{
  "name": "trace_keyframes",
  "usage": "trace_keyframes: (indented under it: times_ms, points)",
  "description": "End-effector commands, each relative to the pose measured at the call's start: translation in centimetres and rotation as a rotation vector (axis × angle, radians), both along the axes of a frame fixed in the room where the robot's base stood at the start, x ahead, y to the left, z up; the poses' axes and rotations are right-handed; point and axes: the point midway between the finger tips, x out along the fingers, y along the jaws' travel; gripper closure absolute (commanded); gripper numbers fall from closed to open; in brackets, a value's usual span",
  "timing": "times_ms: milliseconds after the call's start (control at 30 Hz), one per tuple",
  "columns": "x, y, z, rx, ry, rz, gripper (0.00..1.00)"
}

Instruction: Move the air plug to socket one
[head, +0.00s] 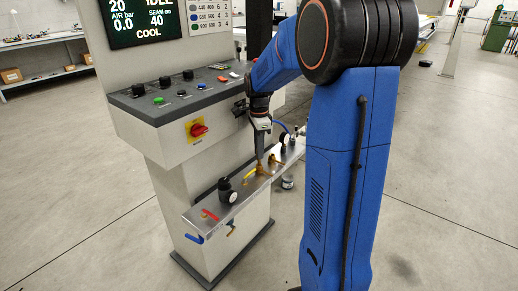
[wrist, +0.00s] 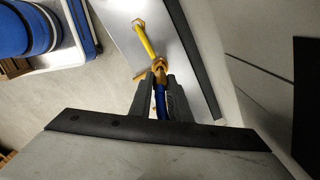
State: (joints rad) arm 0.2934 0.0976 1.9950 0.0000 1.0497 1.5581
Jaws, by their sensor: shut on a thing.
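My gripper (head: 260,160) points down over the metal shelf on the front of the welder cabinet. In the wrist view my gripper (wrist: 160,84) is shut on the air plug (wrist: 160,98), whose blue body or hose shows between the fingers. A brass fitting (wrist: 158,71) lies right at the fingertips, with a yellow lever (wrist: 147,42) running away from it. I cannot tell whether the plug is seated in that fitting or only touches it. No socket number is readable, so I cannot tell which is socket one.
The control panel (head: 180,100) with a red rotary switch (head: 198,129) rises behind. The floor at left is clear.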

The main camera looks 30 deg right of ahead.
Motion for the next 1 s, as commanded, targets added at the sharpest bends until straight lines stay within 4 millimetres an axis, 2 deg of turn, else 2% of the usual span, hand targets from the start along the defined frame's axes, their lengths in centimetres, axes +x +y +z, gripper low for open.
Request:
trace_keyframes:
  times_ms: [1000]
  points:
    - [0.0, 0.0, -2.0, 0.0, -0.001, 0.0, 1.0]
